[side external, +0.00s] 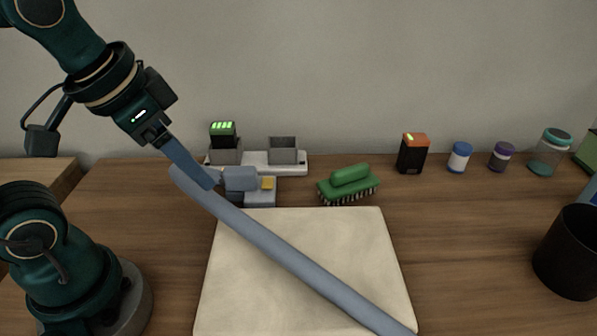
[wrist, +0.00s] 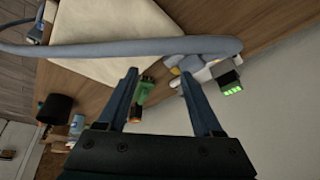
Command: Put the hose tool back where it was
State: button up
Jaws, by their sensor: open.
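The long grey-blue hose (side external: 290,260) runs from the bottom right across the pale board to the upper left, where its end meets the grey hose tool (side external: 240,179). The tool sits on or against a small grey block (side external: 260,196) with a yellow part; I cannot tell whether it is seated. My gripper (side external: 211,184) is beside the tool's left end, fingers pointing down and right. In the wrist view my gripper (wrist: 158,78) is open with nothing held between the fingers. The hose (wrist: 120,47) bends around near the tool (wrist: 187,62) there, beyond the fingertips.
A white charger (side external: 258,168) with a green-lit battery (side external: 223,135) stands close behind the tool. A green brush (side external: 348,184) lies to its right. An orange-topped battery (side external: 413,153), several jars and a black cup (side external: 570,252) stand further right. The pale board (side external: 350,240) is otherwise clear.

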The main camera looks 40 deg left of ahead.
jog(key=shift+s+d+f+n+t, duration=0.2)
jog(key=shift+s+f+n, duration=0.2)
jog(key=shift+s, duration=0.2)
jog(key=shift+s+d+f+n+t, duration=0.2)
jog(key=shift+s+f+n, duration=0.1)
jog(key=shift+s+f, duration=0.25)
dwell(0.4)
